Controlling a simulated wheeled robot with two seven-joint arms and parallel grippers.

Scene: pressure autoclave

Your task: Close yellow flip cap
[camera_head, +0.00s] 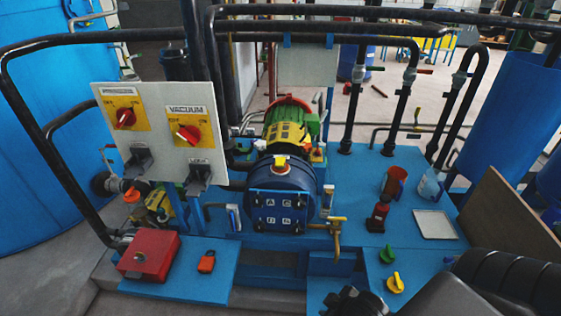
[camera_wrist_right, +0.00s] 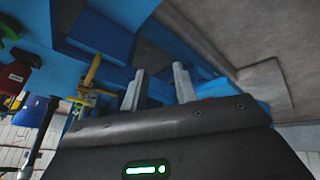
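A small yellow cap-like piece (camera_head: 395,283) stands on the blue deck at the lower right in the head view. A similar green piece (camera_head: 387,254) stands just behind it. I cannot tell whether the yellow one is a flip cap, or how far open it is. My right gripper (camera_head: 356,302) is at the bottom edge of the head view, left of the yellow piece and apart from it. In the right wrist view its two grey fingers (camera_wrist_right: 157,86) are spread with nothing between them. The yellow piece is not clearly visible there. My left gripper is not in view.
A brass tap (camera_head: 338,232) rises behind my right gripper; it also shows in the wrist view (camera_wrist_right: 92,72). A blue round vessel (camera_head: 280,190) stands at centre.

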